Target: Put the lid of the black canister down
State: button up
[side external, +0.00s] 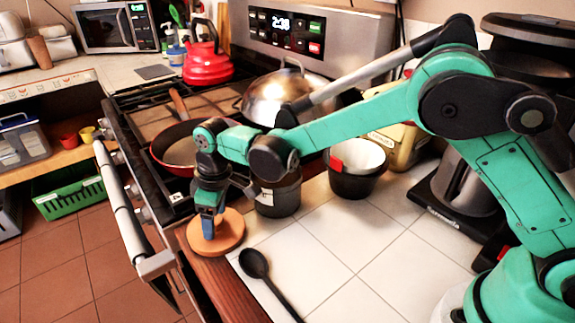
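A round orange-brown wooden disc, which looks like the lid (232,232), is at the front left edge of the counter, overlapping the wood trim and white tiles. I cannot tell if it rests on the counter or is just above it. My gripper (208,226) points down, its blue fingertip over the left part of the disc. The fingers are seen side-on, so their gap and any grip on the disc are hidden. The black canister (279,199) stands upright on the tiles just right of my gripper. Its upper part is partly hidden behind my arm.
A black spoon (257,266) lies on the tiles in front. A black pot with a white inside (355,178) stands right of the canister. A red pan (180,150) and a domed metal cover (270,93) are on the stove behind. Tiles at front right are clear.

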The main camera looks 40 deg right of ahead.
aim_at(227, 229)
jog(key=shift+r, duration=0.1)
notch_tip(227, 229, up, 11)
jog(key=s+d, duration=0.1)
jog(key=s+d+r+m+t, duration=0.4)
jog(key=s+d, duration=0.3)
jog(key=d, duration=0.4)
jog(key=s+d+f+m+t+h, duration=0.1)
jog(key=s+d+f+m+t, duration=0.1)
jog(key=s+d+m, duration=0.3)
jog(key=shift+s+d+f, duration=0.65)
jog(key=shift+s+f, duration=0.1)
jog(key=shift+s, duration=0.05)
